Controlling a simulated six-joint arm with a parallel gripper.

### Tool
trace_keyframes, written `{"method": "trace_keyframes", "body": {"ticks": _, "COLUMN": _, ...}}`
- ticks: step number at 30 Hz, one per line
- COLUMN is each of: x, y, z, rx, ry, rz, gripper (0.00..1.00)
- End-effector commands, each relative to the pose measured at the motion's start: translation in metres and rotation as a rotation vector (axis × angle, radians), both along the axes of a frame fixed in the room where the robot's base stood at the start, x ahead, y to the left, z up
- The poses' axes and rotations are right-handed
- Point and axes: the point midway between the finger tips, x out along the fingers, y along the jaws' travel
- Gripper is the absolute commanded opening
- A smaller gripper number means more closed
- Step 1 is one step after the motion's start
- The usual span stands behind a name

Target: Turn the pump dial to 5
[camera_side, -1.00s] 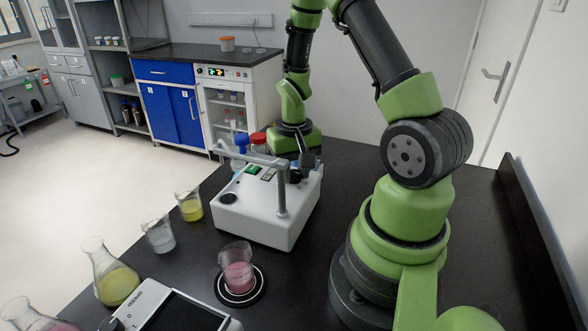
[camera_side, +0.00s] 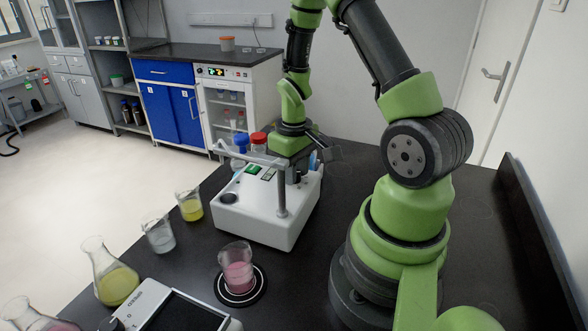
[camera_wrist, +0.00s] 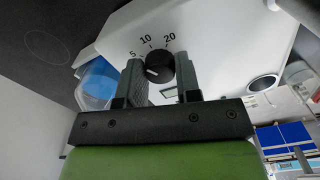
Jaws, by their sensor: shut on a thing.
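The pump is a white box (camera_side: 262,222) with a metal rail on the black bench, in the side view. Its white face (camera_wrist: 207,40) fills much of the wrist view. The dial is a round black knob (camera_wrist: 160,67) with a white pointer mark on its lower left side in that picture; printed labels 5, 10 and 20 arc above it. My gripper (camera_wrist: 161,77) has one finger on each side of the knob and is shut on it. In the side view my gripper (camera_side: 318,151) is at the back right of the pump, and the dial is largely hidden.
A beaker with pink liquid (camera_side: 237,268) stands on a round black pad in front of the pump. Beakers and flasks stand to the left.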

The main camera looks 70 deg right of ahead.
Motion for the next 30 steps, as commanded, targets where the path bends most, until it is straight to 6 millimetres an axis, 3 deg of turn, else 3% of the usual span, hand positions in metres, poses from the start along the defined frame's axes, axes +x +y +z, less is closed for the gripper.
{"method": "trace_keyframes", "body": {"ticks": 13, "x": 0.0002, "y": -0.0002, "z": 0.0008, "rx": -0.001, "ry": -0.002, "rz": 0.253, "gripper": 0.08}}
{"method": "trace_keyframes", "body": {"ticks": 30, "x": 0.0004, "y": -0.0002, "z": 0.0007, "rx": -0.001, "ry": -0.002, "rz": 0.301, "gripper": 0.08}}
